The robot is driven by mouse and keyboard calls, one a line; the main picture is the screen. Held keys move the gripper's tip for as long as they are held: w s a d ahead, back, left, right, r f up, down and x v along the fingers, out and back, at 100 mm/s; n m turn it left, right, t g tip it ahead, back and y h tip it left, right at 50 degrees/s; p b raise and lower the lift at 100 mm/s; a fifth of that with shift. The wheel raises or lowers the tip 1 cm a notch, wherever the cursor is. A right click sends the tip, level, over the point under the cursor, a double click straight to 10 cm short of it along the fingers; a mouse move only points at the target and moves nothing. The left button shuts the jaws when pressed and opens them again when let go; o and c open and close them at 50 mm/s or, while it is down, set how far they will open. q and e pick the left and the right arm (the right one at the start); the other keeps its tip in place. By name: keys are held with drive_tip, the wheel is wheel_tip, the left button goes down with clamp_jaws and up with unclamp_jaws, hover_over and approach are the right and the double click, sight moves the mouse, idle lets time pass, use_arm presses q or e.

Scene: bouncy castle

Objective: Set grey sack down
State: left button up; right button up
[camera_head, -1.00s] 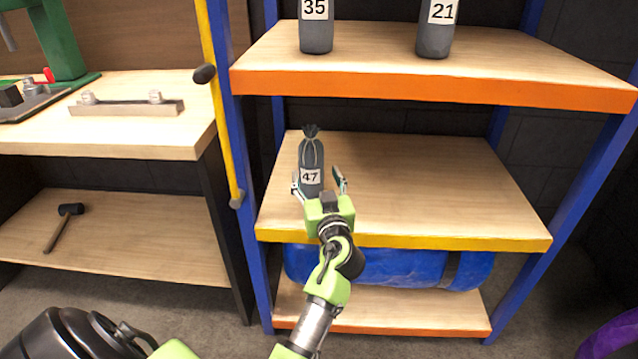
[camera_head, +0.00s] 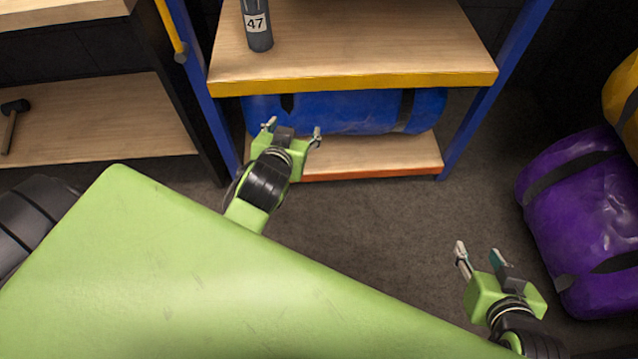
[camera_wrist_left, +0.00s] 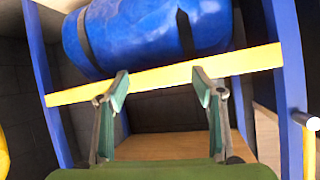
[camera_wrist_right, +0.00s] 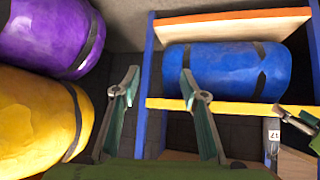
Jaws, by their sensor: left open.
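The grey sack labelled 47 (camera_head: 258,28) stands upright on the middle shelf, near its left end. Its top is cut off by the head view's edge. It also shows, small, in the right wrist view (camera_wrist_right: 271,136). My left gripper (camera_head: 293,133) is open and empty, in front of and below the yellow shelf edge, apart from the sack. Its spread fingers show in the left wrist view (camera_wrist_left: 163,85). My right gripper (camera_head: 480,256) is open and empty at the lower right, far from the sack.
The middle shelf (camera_head: 370,45) is bare right of the sack. A blue roll (camera_head: 345,112) lies on the bottom shelf. Purple (camera_head: 590,215) and yellow (camera_wrist_right: 40,115) rolls are beside the rack. A mallet (camera_head: 12,115) lies on the left bench's lower shelf. Floor before the rack is clear.

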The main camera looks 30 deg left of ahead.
use_arm(q)
drive_tip(key=s+d+f+m+g+h, duration=0.2)
drive_tip(key=s+d+m+h, duration=0.2)
drive_tip(key=s+d, duration=0.6)
drive_tip(key=shift+d+f+h, duration=0.15)
drive_tip(key=shift+d+h, duration=0.55)
drive_tip(key=shift+d, duration=0.1)
